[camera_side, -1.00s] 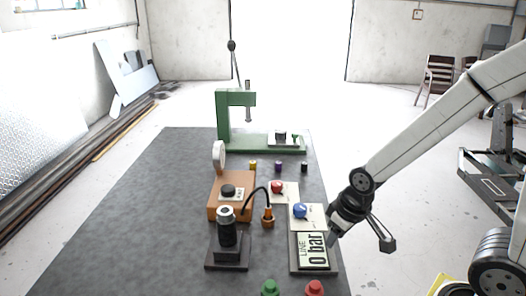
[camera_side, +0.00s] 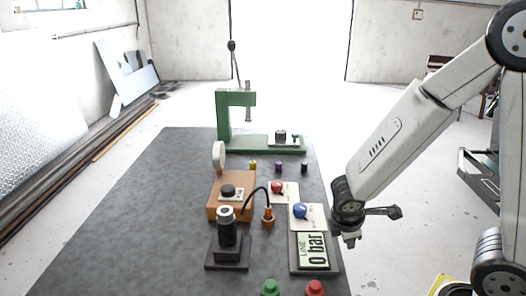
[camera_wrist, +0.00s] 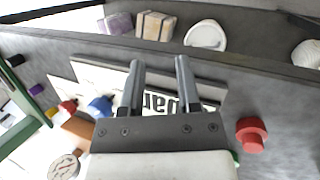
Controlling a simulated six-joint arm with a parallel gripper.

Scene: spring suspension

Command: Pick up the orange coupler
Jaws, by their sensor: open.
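The orange coupler (camera_side: 268,214) stands on the dark table in the side view, at the end of a curved black hose, just right of the orange block. My gripper (camera_side: 349,243) is at the table's right edge, right of the coupler and beside the "LINE 0 bar" display, apart from both. In the wrist view my gripper (camera_wrist: 160,85) shows two parallel grey fingers, open, with nothing held between them. The display shows behind the fingers.
A blue knob (camera_side: 300,211) and a red knob (camera_side: 277,187) sit on pale plates near the coupler. A black cylinder (camera_side: 226,232) stands left of it. Green (camera_side: 270,287) and red (camera_side: 314,288) buttons are in front. A green press (camera_side: 222,120) stands behind. The table's left side is clear.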

